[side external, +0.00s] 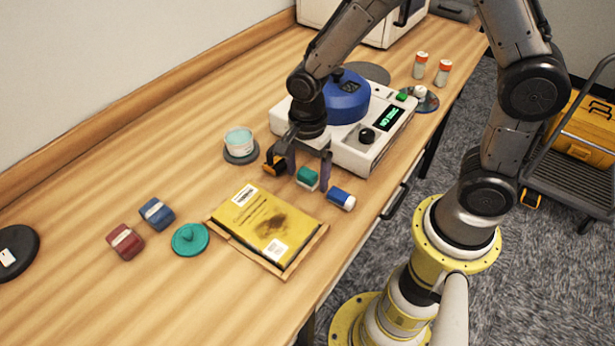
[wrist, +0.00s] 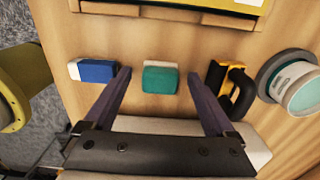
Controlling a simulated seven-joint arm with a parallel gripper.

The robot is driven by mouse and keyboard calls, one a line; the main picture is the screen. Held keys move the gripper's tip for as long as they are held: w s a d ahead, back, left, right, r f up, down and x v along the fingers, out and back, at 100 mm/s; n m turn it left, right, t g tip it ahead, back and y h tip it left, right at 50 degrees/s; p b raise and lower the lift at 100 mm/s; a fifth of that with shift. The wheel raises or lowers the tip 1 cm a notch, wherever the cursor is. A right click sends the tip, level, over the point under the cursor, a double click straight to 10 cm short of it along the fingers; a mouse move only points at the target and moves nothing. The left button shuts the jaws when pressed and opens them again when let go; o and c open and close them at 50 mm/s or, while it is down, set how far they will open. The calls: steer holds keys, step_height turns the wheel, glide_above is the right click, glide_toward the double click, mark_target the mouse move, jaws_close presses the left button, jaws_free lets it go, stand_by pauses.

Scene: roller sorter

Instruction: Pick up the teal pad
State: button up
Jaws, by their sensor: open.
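The teal pad (side external: 307,175) is a small teal block with a whitish side, lying on the wooden table in front of the white machine. It shows in the middle of the wrist view (wrist: 160,79). My gripper (side external: 308,181) points down over it, open, with one finger to each side of the pad. In the wrist view the two fingertips (wrist: 160,75) flank the pad with a gap on both sides. I cannot tell the exact height of the fingertips above the table. Nothing is held.
A blue-and-white block (side external: 341,198) lies close right of the pad, and a black-and-yellow item (side external: 274,164) close left. A wooden tray (side external: 312,246) with a yellow packet (side external: 262,222) is in front. A round teal lid (side external: 190,239) and a white jar (side external: 239,140) stand leftward.

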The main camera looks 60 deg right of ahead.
jaws_close()
stand_by(0.3)
steer(key=shift+r, duration=0.1)
steer(key=shift+r, duration=0.6)
steer(key=s+d+r, duration=0.3)
steer(key=s+r, duration=0.8)
steer(key=s, duration=0.2)
steer(key=shift+s+r, duration=0.3)
steer(key=shift+s, duration=0.1)
